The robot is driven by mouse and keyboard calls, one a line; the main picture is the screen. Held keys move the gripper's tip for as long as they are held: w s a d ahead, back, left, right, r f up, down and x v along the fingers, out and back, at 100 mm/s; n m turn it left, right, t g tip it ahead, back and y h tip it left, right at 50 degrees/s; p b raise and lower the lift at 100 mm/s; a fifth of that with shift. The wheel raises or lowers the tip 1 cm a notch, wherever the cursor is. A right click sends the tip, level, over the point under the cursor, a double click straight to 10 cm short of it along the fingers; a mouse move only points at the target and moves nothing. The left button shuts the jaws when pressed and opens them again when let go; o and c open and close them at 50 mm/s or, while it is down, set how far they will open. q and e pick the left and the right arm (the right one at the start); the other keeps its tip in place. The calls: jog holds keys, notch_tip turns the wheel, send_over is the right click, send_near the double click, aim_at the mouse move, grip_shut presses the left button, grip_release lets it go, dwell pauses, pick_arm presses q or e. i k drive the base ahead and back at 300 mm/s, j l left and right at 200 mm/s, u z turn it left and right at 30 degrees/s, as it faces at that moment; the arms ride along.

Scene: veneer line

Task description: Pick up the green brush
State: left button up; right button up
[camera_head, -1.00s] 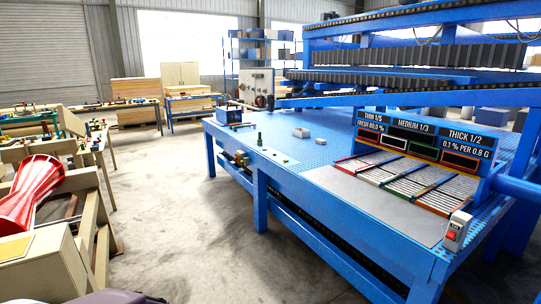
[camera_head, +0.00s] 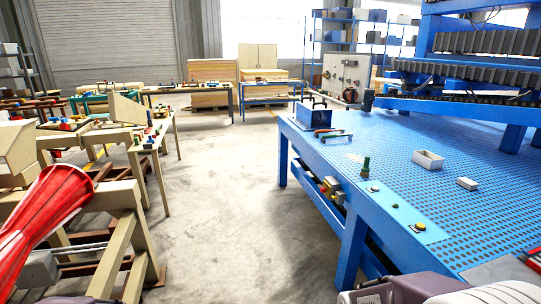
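I cannot make out a green brush for certain. A small dark green upright object (camera_head: 365,168) stands near the left edge of the blue perforated table (camera_head: 455,150); it is too small to tell whether it is a brush. Several small red, green and blue items lie on the workbench (camera_head: 152,137) at left, too small to name. Grey-white parts at the bottom right edge look like my own arm. Neither gripper's fingers show.
A blue toolbox (camera_head: 313,117), a white tray (camera_head: 428,159) and a small white block (camera_head: 467,184) sit on the blue table. A red ribbed cone (camera_head: 45,215) and beige wooden frames stand at left. Open concrete floor (camera_head: 235,200) lies between.

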aim_at(365, 170)
jog(key=i+z, duration=0.15)
jog(key=i, duration=0.3)
jog(key=i+z, duration=0.2)
jog(key=i, duration=0.3)
jog(key=i+j+z, duration=0.15)
jog(key=i, duration=0.3)
jog(key=i+j+z, duration=0.2)
jog(key=i, duration=0.25)
